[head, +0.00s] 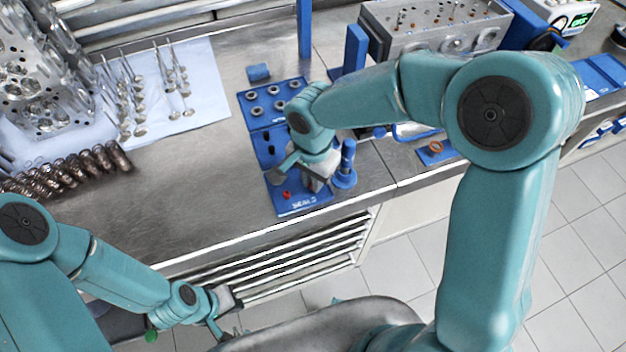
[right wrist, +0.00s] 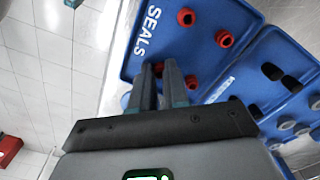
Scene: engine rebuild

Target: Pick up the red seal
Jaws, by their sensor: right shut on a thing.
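The blue tray marked SEALS (head: 283,208) lies on the steel bench; it fills the middle of the right wrist view (right wrist: 165,45). Red seals stand in it: one at its top edge (right wrist: 186,17), one at the corner (right wrist: 223,38) and one beside the fingers (right wrist: 191,81). One red seal (head: 287,195) shows in the head view. My right gripper (right wrist: 159,68) is over the tray, its fingers shut on a red seal (right wrist: 157,69) that they mostly hide. I cannot tell whether that seal is clear of the tray. My left gripper (head: 226,316) hangs in front of the bench; its jaw state is unclear.
A blue tray with metal rings (head: 262,107) lies behind the seal tray. A blue post (head: 345,165) stands close to its right. Valves on a pale cloth (head: 205,95) and copper-coloured springs (head: 85,165) lie left. Bare steel lies between (head: 190,190). An engine block (head: 430,30) stands at the back.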

